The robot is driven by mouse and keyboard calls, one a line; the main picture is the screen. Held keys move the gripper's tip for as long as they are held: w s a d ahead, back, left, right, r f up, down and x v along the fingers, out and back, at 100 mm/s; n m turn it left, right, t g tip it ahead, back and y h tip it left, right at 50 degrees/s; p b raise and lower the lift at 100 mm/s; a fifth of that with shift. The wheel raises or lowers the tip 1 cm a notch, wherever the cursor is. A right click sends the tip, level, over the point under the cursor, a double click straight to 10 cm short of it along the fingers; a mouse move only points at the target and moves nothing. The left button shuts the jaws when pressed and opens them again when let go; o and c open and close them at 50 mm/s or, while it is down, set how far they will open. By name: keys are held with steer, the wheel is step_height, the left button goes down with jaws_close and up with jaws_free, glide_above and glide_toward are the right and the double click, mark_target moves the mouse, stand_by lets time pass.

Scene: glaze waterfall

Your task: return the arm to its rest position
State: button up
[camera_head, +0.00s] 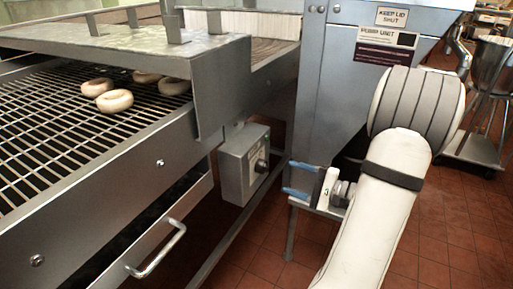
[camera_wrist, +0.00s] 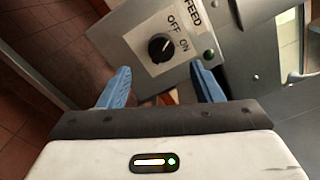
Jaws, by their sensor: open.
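My arm (camera_head: 380,220) reaches in from the lower right of the head view, with white links and dark bands. My gripper (camera_head: 287,177) is open, its two blue fingers apart and pointing left towards the grey control box (camera_head: 236,170). In the wrist view, the blue fingers of my gripper (camera_wrist: 160,68) stand apart with nothing held between them. The black FEED knob (camera_wrist: 161,46) with OFF and ON labels lies beyond the fingertips, apart from them. A small green light (camera_wrist: 209,54) is beside it.
A wire-mesh conveyor (camera_head: 50,130) with several pale rings (camera_head: 115,100) fills the left. A metal handle (camera_head: 158,252) sticks out below it. A steel cabinet (camera_head: 335,110) stands behind my gripper. A wheeled stand (camera_head: 470,148) is at the right. Red tiled floor (camera_head: 262,250) is open below.

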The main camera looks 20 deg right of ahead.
steer(key=s+a+r+n+g+h+p, duration=0.1)
steer(key=s+a+r+n+g+p, duration=0.35)
steer(key=a+r+g+p, duration=0.35)
steer(key=s+a+r+n+g+h+p, duration=0.1)
steer(key=s+a+r+n+g+p, duration=0.3)
steer(key=a+r+p, duration=0.6)
steer(key=s+r+n+h+p, duration=0.2)
steer(key=r+n+h+p, duration=0.1)
steer(key=r+p, duration=0.4)
steer(key=s+a+r+n+h+p, duration=0.1)
steer(key=r+n+h+p, duration=0.3)
steer(key=r, duration=0.5)
steer(key=h+p, duration=0.2)
steer(key=p, duration=0.1)
steer(key=shift+s+a+r, duration=0.15)
steer(key=shift+s+r, duration=0.2)
steer(key=shift+f, duration=0.1)
steer(key=shift+c, duration=0.5)
